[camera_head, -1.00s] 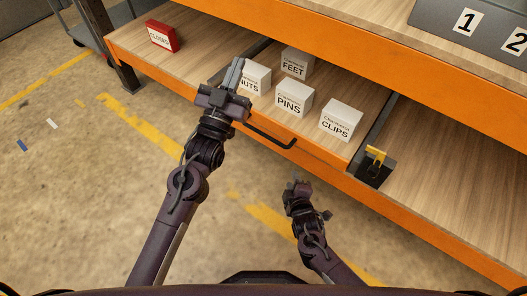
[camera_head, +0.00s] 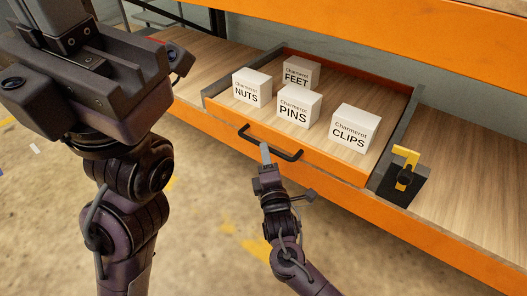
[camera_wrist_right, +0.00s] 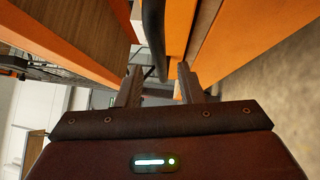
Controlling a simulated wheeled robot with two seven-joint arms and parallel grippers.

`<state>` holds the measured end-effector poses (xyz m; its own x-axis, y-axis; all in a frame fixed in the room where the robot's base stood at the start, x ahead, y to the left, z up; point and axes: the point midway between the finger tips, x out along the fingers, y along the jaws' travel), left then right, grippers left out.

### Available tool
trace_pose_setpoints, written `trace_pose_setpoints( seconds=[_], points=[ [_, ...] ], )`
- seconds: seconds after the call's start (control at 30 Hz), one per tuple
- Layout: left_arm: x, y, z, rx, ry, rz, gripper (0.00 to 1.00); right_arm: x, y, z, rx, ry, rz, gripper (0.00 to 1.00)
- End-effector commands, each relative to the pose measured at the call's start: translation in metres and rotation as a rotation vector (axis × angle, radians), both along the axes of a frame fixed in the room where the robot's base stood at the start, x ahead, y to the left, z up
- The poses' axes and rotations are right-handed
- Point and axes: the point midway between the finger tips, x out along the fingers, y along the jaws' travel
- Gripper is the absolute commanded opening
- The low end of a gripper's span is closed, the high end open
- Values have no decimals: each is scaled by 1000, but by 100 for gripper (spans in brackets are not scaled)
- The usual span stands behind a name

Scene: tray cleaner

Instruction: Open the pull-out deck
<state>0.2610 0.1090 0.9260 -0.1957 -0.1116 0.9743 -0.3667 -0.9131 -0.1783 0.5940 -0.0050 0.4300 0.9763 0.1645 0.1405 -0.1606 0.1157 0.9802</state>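The pull-out deck (camera_head: 342,162) has an orange front, a wooden floor and dark side rails. Its black bar handle (camera_head: 289,155) is on the front and also shows in the right wrist view (camera_wrist_right: 153,38).
White boxes labelled NUTS (camera_head: 252,90), FEET (camera_head: 300,74), PINS (camera_head: 298,105) and CLIPS (camera_head: 354,130) stand on the deck. A black block with a yellow lever (camera_head: 407,157) sits right of it. An orange shelf beam (camera_head: 400,40) runs above. The floor in front is open.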

Motion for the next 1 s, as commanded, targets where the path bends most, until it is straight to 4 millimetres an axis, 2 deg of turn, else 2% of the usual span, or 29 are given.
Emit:
trace_pose_setpoints(
  seconds=[0.1, 0.23, 0.6, 0.87, 1.0],
  points=[
    [-5, 3, -2, -9, -22, 14, 0, 19, 4, -1, 1, -2, -1, 34],
    [-7, 7, 1, -19, -32, 26, 0, 33, 5, 2, 1, 1, -1, 34],
    [-8, 9, 4, -23, -37, 34, 0, 39, 7, 5, 0, 3, 1, 34],
    [-8, 9, 4, -23, -38, 33, 0, 39, 7, 4, 0, 3, 1, 0],
    [-8, 9, 4, -23, -38, 33, 0, 39, 6, 4, 0, 3, 1, 0]
  ],
)
